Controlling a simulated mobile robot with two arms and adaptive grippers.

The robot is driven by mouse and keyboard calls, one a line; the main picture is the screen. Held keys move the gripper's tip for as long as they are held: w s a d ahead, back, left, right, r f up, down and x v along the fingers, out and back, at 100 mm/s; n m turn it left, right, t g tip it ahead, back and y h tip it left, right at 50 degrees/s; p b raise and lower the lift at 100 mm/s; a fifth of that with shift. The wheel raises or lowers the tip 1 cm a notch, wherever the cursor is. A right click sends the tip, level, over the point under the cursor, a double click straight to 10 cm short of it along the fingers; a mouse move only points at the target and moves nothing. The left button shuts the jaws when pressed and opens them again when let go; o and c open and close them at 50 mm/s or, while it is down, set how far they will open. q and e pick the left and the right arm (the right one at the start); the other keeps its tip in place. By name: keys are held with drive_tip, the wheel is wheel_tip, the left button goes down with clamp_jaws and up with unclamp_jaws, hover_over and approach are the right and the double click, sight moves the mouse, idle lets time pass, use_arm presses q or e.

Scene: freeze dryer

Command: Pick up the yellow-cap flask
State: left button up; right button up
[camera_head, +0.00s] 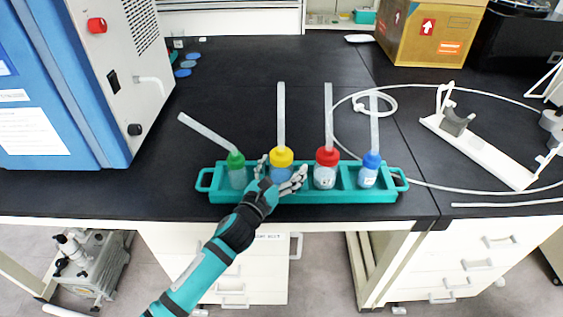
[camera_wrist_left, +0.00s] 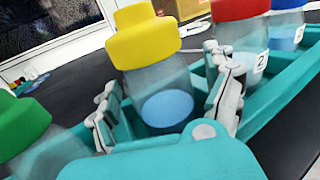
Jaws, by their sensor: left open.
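The yellow-cap flask (camera_head: 281,157) stands upright in a teal tray (camera_head: 300,197) on the black bench, with a pale tube rising from its cap. My left gripper (camera_head: 280,175) is open, its fingers on either side of this flask's body. In the left wrist view the flask (camera_wrist_left: 146,50) is between the two open fingers (camera_wrist_left: 165,108), with gaps visible and blue liquid inside it. The gripper partly hides the flask's lower body in the head view. My right gripper is not in view.
In the same tray, a green-cap flask (camera_head: 236,168) stands left, and red-cap (camera_head: 326,165) and blue-cap (camera_head: 370,168) flasks stand right. A blue-and-white machine (camera_head: 100,80) is left. A white stand (camera_head: 480,150) and loose tubing are right. The bench behind the tray is mostly clear.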

use_arm(q)
clamp_jaws()
idle(0.6)
